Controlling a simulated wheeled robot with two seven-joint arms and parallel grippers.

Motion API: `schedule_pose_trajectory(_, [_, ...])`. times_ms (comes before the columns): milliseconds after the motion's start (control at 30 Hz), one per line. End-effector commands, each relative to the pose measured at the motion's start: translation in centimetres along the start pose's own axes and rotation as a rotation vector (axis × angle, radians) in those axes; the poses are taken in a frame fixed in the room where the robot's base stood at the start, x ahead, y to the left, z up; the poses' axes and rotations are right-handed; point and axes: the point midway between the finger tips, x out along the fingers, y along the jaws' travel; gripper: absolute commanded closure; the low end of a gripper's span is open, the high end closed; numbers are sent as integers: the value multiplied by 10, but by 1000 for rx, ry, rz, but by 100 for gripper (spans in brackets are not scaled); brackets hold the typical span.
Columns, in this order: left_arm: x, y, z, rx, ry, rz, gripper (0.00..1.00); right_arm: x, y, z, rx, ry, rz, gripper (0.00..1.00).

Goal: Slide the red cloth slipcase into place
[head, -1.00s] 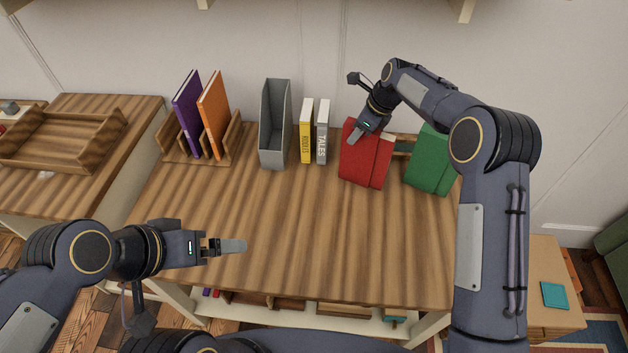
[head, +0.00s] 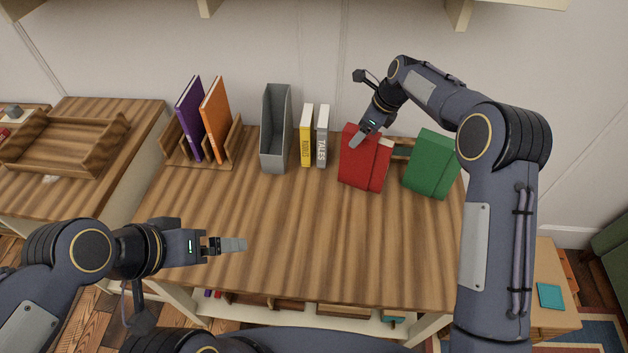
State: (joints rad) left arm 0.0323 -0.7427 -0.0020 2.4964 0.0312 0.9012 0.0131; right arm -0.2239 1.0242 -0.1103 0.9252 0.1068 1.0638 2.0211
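The red cloth slipcase (head: 359,166) stands tilted on the wooden table at the back right. A narrower red part with a pale top edge (head: 385,145) shows at its right side. My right gripper (head: 358,139) is at the upper left of the slipcase, its finger over the red face. The far finger is hidden, so I cannot tell whether it grips the slipcase. My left gripper (head: 234,245) hovers over the front left of the table, away from all objects, its fingers seen edge-on.
Left are a white TALES book (head: 322,140), a yellow book (head: 306,140), a grey file box (head: 274,150), and orange (head: 215,120) and purple (head: 188,122) books. The table's front (head: 320,250) is clear.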

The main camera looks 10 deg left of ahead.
Motion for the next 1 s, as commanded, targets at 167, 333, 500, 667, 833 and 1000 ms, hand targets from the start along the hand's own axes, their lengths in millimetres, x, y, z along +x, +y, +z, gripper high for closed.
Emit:
schedule_pose_trajectory(167, [-20, 9, -10, 0, 0, 0, 2, -32, 0, 2, 0, 1, 0, 28])
schedule_pose_trajectory(333, [-23, 10, -12, 0, 0, 0, 2, -38, 0, 0, 0, 1, 1, 28])
schedule_pose_trajectory(500, [-22, 10, -11, 0, 0, 0, 2, -36, 0, 0, 0, 1, 1, 25])
schedule_pose_trajectory(667, [-22, 10, -11, 0, 0, 0, 2, -36, 0, 0, -1, 1, 0, 4])
schedule_pose_trajectory(833, [-22, 10, -11, 0, 0, 0, 2, -36, 0, 0, -1, 1, 0, 2])
schedule_pose_trajectory(1000, [-21, 9, -10, 0, 0, 0, 2, -39, 0, -1, 0, 2, 1, 2])
